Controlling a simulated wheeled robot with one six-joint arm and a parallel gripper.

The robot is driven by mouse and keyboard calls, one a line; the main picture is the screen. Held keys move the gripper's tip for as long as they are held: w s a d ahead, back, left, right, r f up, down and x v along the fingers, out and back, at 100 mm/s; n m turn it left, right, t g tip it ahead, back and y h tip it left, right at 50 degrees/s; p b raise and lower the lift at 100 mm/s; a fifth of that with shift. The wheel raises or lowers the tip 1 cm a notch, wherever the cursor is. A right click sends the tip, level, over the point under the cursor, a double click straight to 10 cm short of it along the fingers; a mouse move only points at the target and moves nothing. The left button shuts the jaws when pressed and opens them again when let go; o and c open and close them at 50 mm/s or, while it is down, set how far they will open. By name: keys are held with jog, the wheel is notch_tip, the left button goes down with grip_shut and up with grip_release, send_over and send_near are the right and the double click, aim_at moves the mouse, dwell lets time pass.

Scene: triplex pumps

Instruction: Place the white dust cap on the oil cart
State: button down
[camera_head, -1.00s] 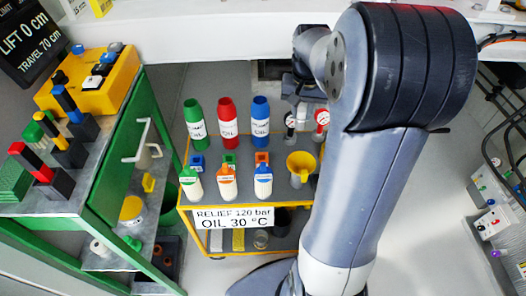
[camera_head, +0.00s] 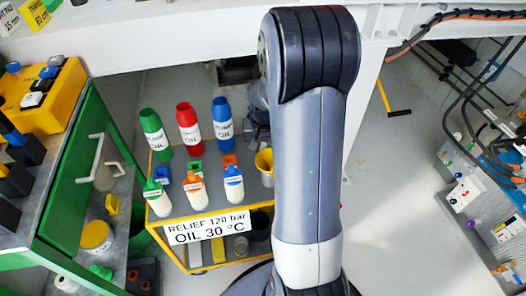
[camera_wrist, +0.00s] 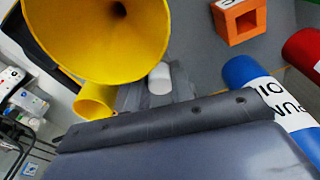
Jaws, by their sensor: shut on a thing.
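The white dust cap (camera_wrist: 160,77) shows in the wrist view as a small white cylinder. My gripper (camera_wrist: 156,90) is shut on it, with the grey fingers close around its lower part. The oil cart (camera_head: 254,196) stands in the middle of the head view, with a grey top and yellow edges. In the wrist view its grey top (camera_wrist: 195,45) lies below the gripper and cap. My arm hides the gripper and cap in the head view. I cannot tell the cap's height above the cart.
A yellow funnel (camera_head: 264,162) stands on the cart's right side; it looms large beside the cap in the wrist view (camera_wrist: 100,35). Green, red and blue (camera_head: 222,122) oil bottles stand at the back, white bottles (camera_head: 195,188) in front. A green cabinet (camera_head: 72,185) is at left.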

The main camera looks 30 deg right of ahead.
notch_tip(320, 180, down, 2)
jog(key=shift+f, duration=0.1)
jog(key=c, duration=1.2)
grip_release()
notch_tip(320, 180, up, 12)
jog(key=s+p, duration=0.1)
jog(key=p, duration=0.1)
jog(key=shift+s+a+p, duration=0.15)
jog(key=shift+a+p, duration=0.2)
